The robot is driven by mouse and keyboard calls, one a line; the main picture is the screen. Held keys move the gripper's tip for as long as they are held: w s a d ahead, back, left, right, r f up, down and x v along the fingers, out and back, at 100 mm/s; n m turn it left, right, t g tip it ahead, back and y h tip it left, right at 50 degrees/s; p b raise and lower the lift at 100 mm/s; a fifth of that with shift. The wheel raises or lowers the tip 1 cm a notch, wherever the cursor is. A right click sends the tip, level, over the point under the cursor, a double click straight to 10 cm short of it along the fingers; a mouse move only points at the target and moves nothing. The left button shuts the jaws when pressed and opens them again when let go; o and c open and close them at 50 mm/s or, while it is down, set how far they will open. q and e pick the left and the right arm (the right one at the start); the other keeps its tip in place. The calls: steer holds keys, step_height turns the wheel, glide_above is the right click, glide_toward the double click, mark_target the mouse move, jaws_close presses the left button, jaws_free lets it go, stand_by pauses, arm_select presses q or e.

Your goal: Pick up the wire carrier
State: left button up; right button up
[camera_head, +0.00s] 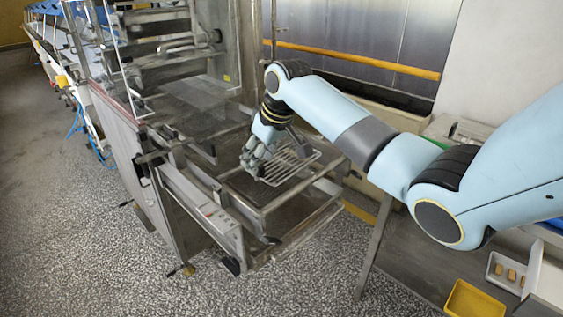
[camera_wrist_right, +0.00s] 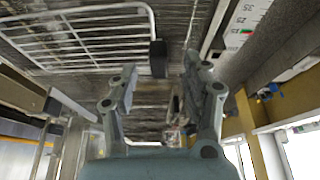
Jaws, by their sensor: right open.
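The wire carrier (camera_head: 288,164) is a pale wire grid that lies on the flat bed of the machine in the head view. It also shows at the upper left of the right wrist view (camera_wrist_right: 82,38), with a dark block (camera_wrist_right: 158,59) by its right end. My right gripper (camera_head: 252,154) is above the bed at the left side of the carrier and hides part of it. In the right wrist view its two fingers (camera_wrist_right: 160,80) are apart, and the dark block appears between their tips. I cannot tell whether they touch it. My left gripper is in neither view.
The machine's metal frame (camera_head: 212,213) with rails surrounds the bed. A clear panel and rollers (camera_head: 165,50) stand behind on the left. A yellow bin (camera_head: 473,300) and a white tray (camera_head: 508,270) are at the lower right. Speckled floor is open in front.

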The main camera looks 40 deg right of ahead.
steer(key=x, duration=0.4)
steer(key=shift+w, duration=0.2)
steer(key=shift+c, duration=0.4)
steer(key=shift+r, duration=0.1)
jaws_close()
